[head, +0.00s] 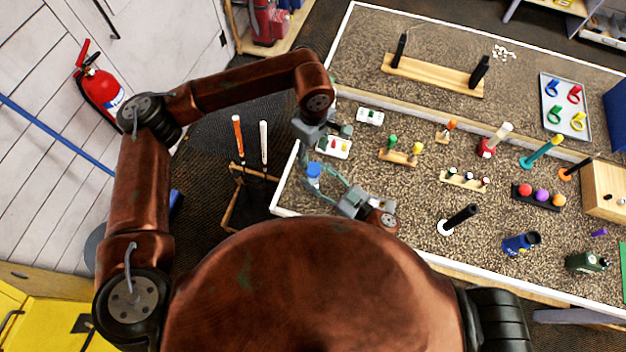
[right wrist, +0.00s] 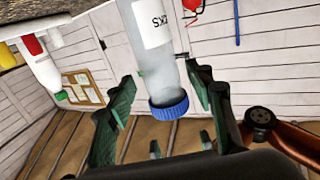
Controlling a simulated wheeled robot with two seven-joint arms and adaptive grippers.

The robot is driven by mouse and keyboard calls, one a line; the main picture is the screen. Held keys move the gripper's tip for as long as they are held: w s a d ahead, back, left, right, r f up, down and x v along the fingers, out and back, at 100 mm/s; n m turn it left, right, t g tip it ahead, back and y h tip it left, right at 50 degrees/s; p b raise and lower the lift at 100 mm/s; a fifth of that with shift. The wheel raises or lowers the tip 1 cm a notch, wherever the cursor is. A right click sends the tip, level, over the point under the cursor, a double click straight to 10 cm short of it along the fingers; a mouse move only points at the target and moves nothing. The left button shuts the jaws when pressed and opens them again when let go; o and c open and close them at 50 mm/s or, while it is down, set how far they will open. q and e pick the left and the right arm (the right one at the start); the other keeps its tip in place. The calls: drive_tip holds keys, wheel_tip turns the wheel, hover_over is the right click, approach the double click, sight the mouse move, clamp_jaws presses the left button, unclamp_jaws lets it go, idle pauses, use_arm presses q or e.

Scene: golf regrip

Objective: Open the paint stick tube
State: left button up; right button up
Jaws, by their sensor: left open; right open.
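The paint stick tube stands upright near the table's left edge, its blue cap (head: 313,169) showing from above. In the right wrist view the tube (right wrist: 158,65) is clear, with a white label and a ribbed blue cap (right wrist: 168,107), and looks upside down. My right gripper (head: 334,183) is open, its green fingers reaching toward the tube. In the right wrist view its fingers (right wrist: 165,115) are spread on either side of the tube, with gaps visible. My left gripper (head: 342,130) is open and empty, just behind the tube, above the table; its fingers are partly hidden.
A white tray with small coloured pieces (head: 333,147) lies close behind the tube. A wooden block with green and yellow pegs (head: 401,156) stands to the right. Two sticks (head: 238,137) stand in a rack off the table's left edge.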

drive_tip(key=shift+w+a+r, duration=0.1)
drive_tip(key=shift+w+a, duration=0.15)
drive_tip(key=shift+a, duration=0.3)
drive_tip(key=shift+c, duration=0.5)
clamp_jaws()
